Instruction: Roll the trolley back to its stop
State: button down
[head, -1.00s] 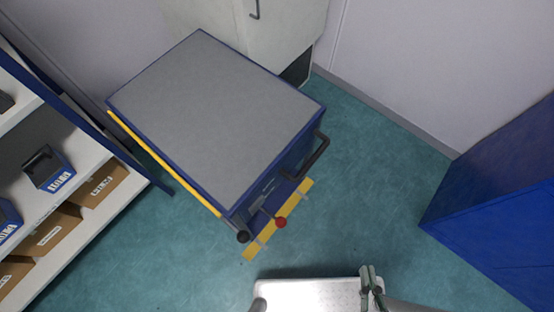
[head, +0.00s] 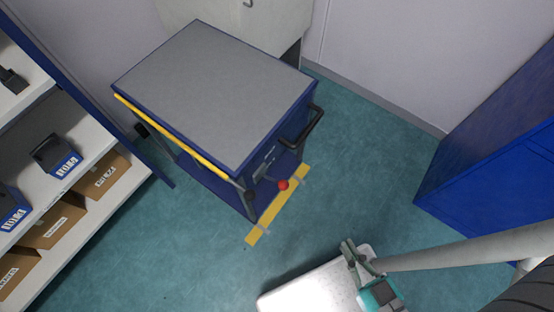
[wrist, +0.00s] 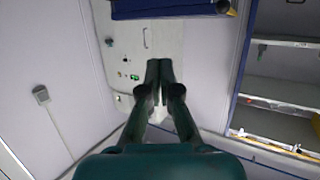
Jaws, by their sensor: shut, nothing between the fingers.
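The trolley (head: 215,92) stands left of centre in the head view, with a grey top, blue frame, a yellow rail on its left edge and a black push handle (head: 303,126) at its near right end. A red knob (head: 283,184) sits low at its near end. A yellow strip (head: 278,205) lies on the floor along that near end. My gripper (head: 348,248) is well to the near right of the trolley, apart from it, over my pale base plate. In the wrist view my gripper (wrist: 159,66) has its fingers together and empty.
A shelf unit (head: 75,119) with boxes and blue bins stands close on the left. A blue cabinet (head: 485,150) stands at the right. A light cabinet (head: 265,22) is behind the trolley. Green floor (head: 365,150) is clear between the trolley and the blue cabinet.

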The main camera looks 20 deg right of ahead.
dwell(0.4)
jog(key=c, duration=1.4)
grip_release()
jog(key=shift+f, duration=0.1)
jog(key=shift+c, duration=0.2)
jog(key=o, duration=0.4)
jog(key=w+d+f+m+g, duration=0.1)
jog(key=w+f+m, duration=0.1)
jog(key=f, duration=0.3)
jog(key=w+f+m+g+h, duration=0.1)
jog(key=w+f+m, duration=0.1)
jog(key=f, duration=0.2)
jog(key=w+d+f+m+g, duration=0.1)
jog(key=w+f+m, duration=0.2)
jog(key=f, duration=0.2)
jog(key=shift+d+f, duration=0.3)
jog(key=shift+d, duration=0.05)
jog(key=m+t+y, duration=0.2)
jog(key=m+y, duration=0.3)
jog(key=y, duration=0.4)
send_near(312, 122)
jog(key=x, duration=0.6)
jog(key=f+x, duration=0.1)
jog(key=x, duration=0.3)
jog(key=shift+s, duration=0.1)
